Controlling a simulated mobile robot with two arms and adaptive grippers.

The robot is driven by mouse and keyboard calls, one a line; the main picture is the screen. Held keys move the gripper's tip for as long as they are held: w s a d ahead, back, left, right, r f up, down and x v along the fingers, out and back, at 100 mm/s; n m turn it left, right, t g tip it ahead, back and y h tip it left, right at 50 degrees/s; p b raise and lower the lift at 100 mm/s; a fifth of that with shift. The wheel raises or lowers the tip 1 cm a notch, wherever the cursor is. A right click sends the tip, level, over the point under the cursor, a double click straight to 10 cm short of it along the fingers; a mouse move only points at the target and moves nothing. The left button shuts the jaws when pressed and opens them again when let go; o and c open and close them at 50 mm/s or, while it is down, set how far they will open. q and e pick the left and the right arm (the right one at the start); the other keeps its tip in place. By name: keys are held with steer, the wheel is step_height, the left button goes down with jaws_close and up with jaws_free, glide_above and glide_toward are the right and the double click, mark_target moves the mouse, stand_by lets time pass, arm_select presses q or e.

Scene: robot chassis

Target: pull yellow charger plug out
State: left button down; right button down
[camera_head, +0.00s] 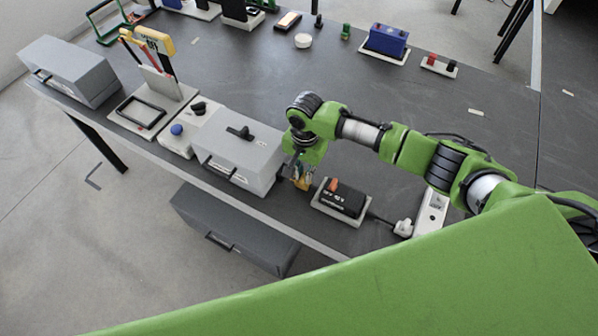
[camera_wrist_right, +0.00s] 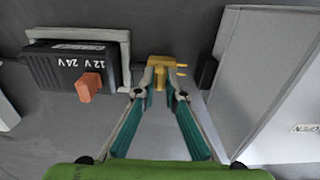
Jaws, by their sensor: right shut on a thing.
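The yellow charger plug (camera_wrist_right: 160,73) is between the fingertips of my right gripper (camera_wrist_right: 158,90) in the right wrist view. Its metal prongs are bare and point right, toward a small black block (camera_wrist_right: 207,71) but apart from it. The plug also shows below my right gripper (camera_head: 300,174) in the head view as a small yellow piece (camera_head: 302,184). The black charger (camera_head: 346,196), marked 12 V 24 V with an orange switch, sits in a white tray to the right of the gripper; it also shows in the wrist view (camera_wrist_right: 60,65). My left gripper is not in view.
A grey box (camera_head: 238,158) with a black handle stands just left of my right gripper. A white power strip (camera_head: 431,213) and a white plug (camera_head: 403,228) lie right of the charger. The middle of the dark table (camera_head: 330,85) is clear.

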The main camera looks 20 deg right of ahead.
steer(key=shift+s+d, duration=0.1)
steer(key=shift+d, duration=0.05)
steer(key=c, duration=2.2)
jaws_free()
steer(key=shift+o, duration=0.6)
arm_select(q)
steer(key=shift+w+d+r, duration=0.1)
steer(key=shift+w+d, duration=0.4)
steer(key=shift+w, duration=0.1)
arm_select(e)
steer(key=shift+s+d, duration=0.1)
steer(key=shift+r, duration=0.2)
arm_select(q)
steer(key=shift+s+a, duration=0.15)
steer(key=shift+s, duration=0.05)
arm_select(e)
step_height(320, 180, up, 12)
steer(key=shift+f, duration=0.2)
